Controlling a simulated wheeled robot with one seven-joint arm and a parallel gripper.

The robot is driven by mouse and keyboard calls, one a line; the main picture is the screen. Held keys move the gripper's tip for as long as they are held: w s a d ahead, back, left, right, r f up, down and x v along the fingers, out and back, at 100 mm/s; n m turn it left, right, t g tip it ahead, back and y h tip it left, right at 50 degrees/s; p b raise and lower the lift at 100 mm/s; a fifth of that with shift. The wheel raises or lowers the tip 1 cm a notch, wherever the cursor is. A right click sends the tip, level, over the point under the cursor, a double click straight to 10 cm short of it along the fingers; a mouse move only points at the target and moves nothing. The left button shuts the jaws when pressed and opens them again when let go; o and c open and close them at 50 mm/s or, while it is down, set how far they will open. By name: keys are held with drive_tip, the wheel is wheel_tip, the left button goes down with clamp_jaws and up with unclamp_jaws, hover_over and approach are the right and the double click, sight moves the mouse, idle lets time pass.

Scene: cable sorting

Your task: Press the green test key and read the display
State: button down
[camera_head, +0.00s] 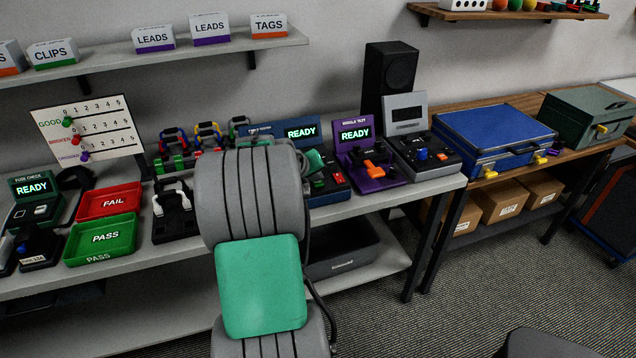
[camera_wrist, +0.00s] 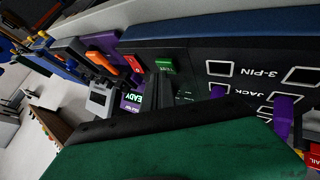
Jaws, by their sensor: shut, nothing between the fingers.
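The cable tester is a dark blue and black unit in the middle of the bench; its display (camera_head: 302,131) reads READY in the head view. Its green key (camera_head: 336,177) sits beside a red key (camera_head: 318,183) on the tester's right part. In the wrist view the green key (camera_wrist: 165,65) is next to the red key (camera_wrist: 134,64), on a black panel with sockets marked 3-PIN and JACK. My gripper (camera_wrist: 168,84) shows as dark narrow fingers, shut and empty, close to the green key. I cannot tell whether they touch it. My arm hides the tester's left part in the head view.
A purple tester (camera_head: 375,178) reading READY and a black unit with a blue knob (camera_head: 421,154) stand to the right. Red FAIL (camera_head: 109,201) and green PASS (camera_head: 101,240) trays lie left. A blue case (camera_head: 494,133) is on the wooden bench.

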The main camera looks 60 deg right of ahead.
sight(316, 184)
drive_tip(key=shift+f, duration=0.35)
drive_tip(key=shift+r, duration=0.15)
idle(0.3)
drive_tip(key=shift+r, duration=0.65)
drive_tip(key=shift+r+p, duration=0.1)
drive_tip(key=shift+p, duration=0.2)
drive_tip(key=shift+r+p, duration=1.5)
drive_tip(key=shift+r, duration=1)
